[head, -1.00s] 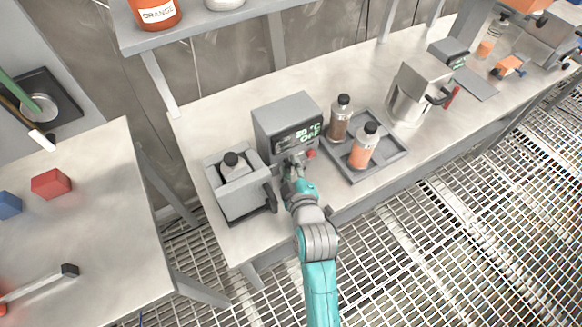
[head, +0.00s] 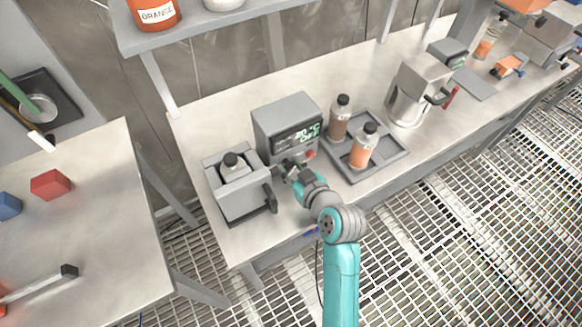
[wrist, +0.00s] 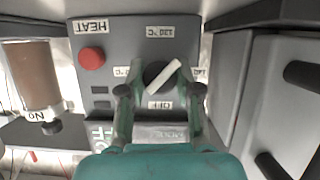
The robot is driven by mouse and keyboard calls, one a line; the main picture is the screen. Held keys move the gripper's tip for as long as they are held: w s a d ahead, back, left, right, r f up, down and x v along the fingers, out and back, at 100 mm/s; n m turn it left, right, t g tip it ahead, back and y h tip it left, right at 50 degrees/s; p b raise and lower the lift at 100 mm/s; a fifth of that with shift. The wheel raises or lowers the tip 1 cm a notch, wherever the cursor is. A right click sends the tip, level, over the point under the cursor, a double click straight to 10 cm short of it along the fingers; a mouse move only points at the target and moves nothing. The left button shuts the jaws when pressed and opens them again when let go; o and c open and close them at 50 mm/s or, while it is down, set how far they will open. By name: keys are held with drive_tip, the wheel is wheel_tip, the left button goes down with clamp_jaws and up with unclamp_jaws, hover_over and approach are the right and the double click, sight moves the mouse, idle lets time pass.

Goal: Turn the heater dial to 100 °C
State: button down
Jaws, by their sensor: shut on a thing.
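The heater (head: 285,118) is a grey box with a lit display (head: 298,135), which seems to read 20 °C and OFF. Its dial (wrist: 160,76) is dark with a pale pointer bar, slanted from lower left to upper right in the wrist view. An OFF label (wrist: 160,104) lies below the dial, a 130 °C label (wrist: 160,32) above, and partly hidden labels at each side. My gripper (wrist: 160,88) has one finger at each side of the dial and is shut on it. In the head view my gripper (head: 290,172) is at the heater's front and hides the dial.
A red button (wrist: 91,58) sits beside a HEAT label on the panel. A grey container with a black-capped bottle (head: 236,185) stands left of the heater. A tray (head: 395,165) with two bottles stands right. A metal jug (head: 415,95) is farther right.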

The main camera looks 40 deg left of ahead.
drive_tip(key=m+g, duration=0.2)
drive_tip(key=m, duration=0.1)
drive_tip(key=shift+w+y, duration=0.1)
drive_tip(key=shift+y, duration=0.3)
drive_tip(key=shift+m+g+y, duration=0.6)
drive_tip(key=shift+m+g, duration=0.2)
drive_tip(key=shift+m, duration=0.9)
drive_tip(key=c, duration=0.8)
unclamp_jaws()
drive_tip(key=shift+d, duration=0.1)
drive_tip(key=v, duration=1.2)
drive_tip(key=shift+w+f, duration=0.1)
drive_tip(key=shift+f, duration=0.05)
